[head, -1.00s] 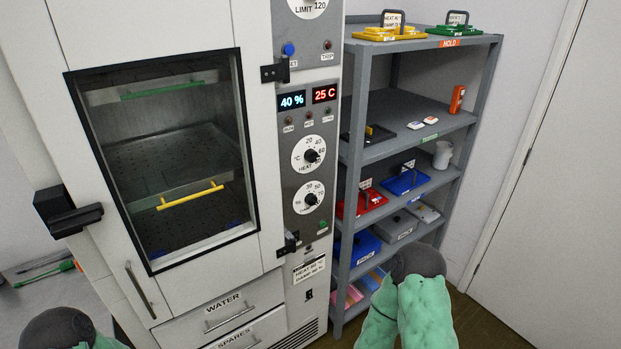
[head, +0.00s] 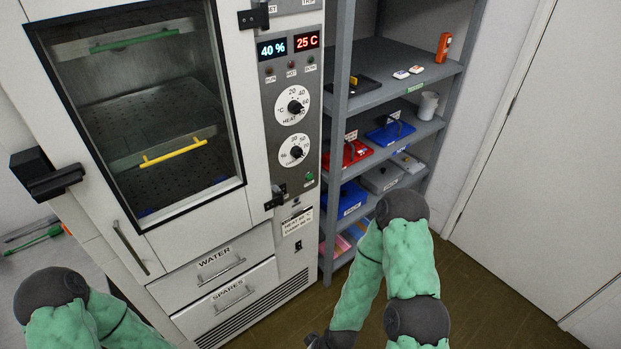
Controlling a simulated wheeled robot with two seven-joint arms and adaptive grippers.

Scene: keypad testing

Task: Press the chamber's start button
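The test chamber (head: 195,235) is a tall white cabinet with a windowed door, shut, and a grey control panel on its right. A small green button (head: 309,177) sits low on that panel, below the two white dials; its label is too small to read. The displays above read 40 % and 25 C. My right arm is folded in front of the shelf, well below and right of the button. Only a dark end part of it shows at the bottom edge; its fingers cannot be made out. My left arm is at the lower left, its gripper out of view.
A grey shelf (head: 341,95) right of the chamber holds red and blue trays (head: 391,132), a white mug (head: 428,105) and an orange device (head: 443,47). Black latches (head: 45,178) stick out from the chamber. The floor (head: 470,290) at right is clear.

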